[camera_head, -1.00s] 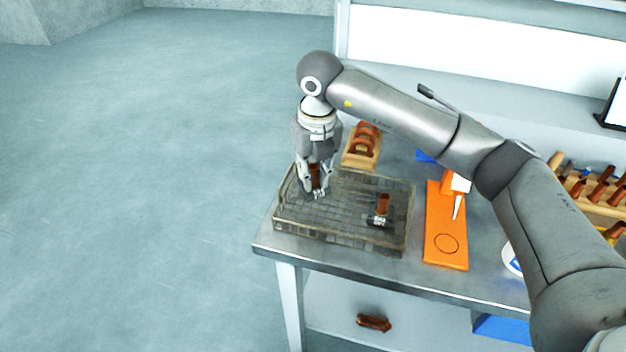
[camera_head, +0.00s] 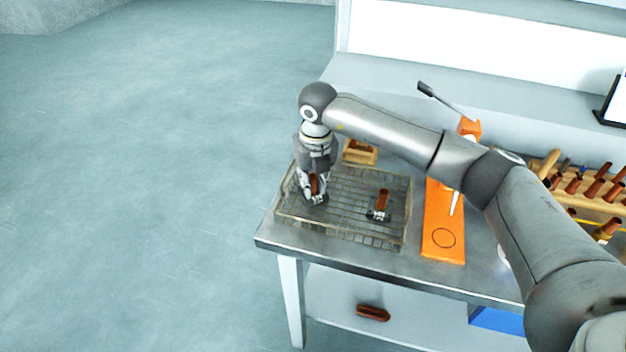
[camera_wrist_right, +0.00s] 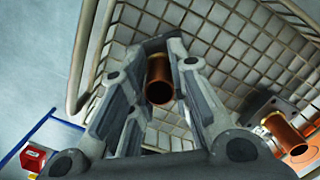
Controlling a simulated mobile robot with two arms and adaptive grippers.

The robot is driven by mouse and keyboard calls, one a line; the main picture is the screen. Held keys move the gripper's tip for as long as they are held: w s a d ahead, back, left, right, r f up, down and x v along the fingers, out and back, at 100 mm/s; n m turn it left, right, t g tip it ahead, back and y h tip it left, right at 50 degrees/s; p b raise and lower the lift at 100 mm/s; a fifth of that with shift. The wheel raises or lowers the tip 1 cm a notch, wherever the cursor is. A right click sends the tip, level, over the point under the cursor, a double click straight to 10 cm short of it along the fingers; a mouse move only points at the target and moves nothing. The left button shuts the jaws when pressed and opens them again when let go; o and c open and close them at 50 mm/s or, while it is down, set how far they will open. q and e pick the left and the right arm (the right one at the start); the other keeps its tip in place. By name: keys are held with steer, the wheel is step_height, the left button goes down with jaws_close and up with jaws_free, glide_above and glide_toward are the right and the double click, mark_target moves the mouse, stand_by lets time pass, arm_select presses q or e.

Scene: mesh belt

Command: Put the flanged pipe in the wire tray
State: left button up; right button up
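The wire tray (camera_head: 345,232) is a grey mesh basket on the bench's left part. My right gripper (camera_head: 314,196) points down inside its left end. It is shut on a copper-coloured flanged pipe (camera_wrist_right: 160,80), which stands upright between the fingers. Its dark flange is low, near the mesh floor; whether it touches is hard to tell. A second flanged pipe (camera_head: 383,200) stands in the tray's right half, on its dark flange; it also shows in the right wrist view (camera_wrist_right: 285,132). My left gripper is not in view.
A wooden holder (camera_head: 360,152) stands behind the tray. An orange board (camera_head: 443,225) lies right of it, with a rack of brown-handled tools (camera_head: 595,190) farther right. A brown object (camera_head: 373,313) lies on the lower shelf. The tray's middle is clear.

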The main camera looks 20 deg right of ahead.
mark_target(315, 195)
steer(key=o, duration=0.4)
steer(key=shift+r, duration=0.1)
steer(key=r, duration=0.4)
steer(key=s+r+b, duration=0.1)
steer(key=r, duration=0.3)
steer(key=r+b, duration=0.1)
steer(key=r, duration=0.3)
steer(key=shift+s, duration=0.25)
